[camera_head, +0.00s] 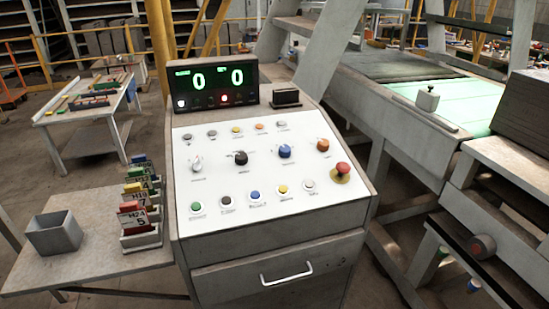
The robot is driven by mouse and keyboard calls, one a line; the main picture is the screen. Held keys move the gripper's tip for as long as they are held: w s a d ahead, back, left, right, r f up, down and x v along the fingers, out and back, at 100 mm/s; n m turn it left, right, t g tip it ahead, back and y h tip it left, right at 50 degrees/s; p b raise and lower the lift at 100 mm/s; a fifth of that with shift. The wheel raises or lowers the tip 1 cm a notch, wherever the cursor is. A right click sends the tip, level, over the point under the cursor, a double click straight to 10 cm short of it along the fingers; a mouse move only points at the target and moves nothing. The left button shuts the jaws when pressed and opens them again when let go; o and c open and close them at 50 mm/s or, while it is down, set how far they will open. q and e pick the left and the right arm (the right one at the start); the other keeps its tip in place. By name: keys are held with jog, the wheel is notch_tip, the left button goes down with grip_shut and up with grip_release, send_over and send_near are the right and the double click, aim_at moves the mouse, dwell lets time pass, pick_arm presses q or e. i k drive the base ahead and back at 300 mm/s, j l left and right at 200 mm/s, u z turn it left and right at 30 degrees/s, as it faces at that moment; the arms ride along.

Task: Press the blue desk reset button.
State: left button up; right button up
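A control desk (218,168) with a white sloping panel stands in the middle of the head view. A small blue button (255,196) sits in its bottom row, between a dark button (226,202) and a yellow button (282,189). A larger blue knob (284,151) sits higher up, right of a black knob (240,158). The labels are too small to read. Neither of my grippers shows in this view, and nothing covers the panel.
A red mushroom button (342,169) is at the panel's right edge. A display (215,84) showing two green zeros stands behind the panel. A conveyor (440,98) is at right.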

aim_at(255, 194)
jog(key=k+j+z, duration=0.1)
jog(key=j, duration=0.35)
jog(key=k+j+z, duration=0.15)
jog(key=j, duration=0.3)
jog(key=k+j+z, duration=0.1)
jog(key=j, duration=0.35)
jog(key=k+j+z, duration=0.15)
jog(key=j, duration=0.3)
jog(key=k+j+z, duration=0.1)
jog(key=k+j, duration=0.15)
jog(key=j, duration=0.15)
jog(key=k+j+z, duration=0.1)
jog(key=j, duration=0.25)
jog(key=k+j+z, duration=0.15)
jog(key=k+j, duration=0.15)
jog(key=j, duration=0.1)
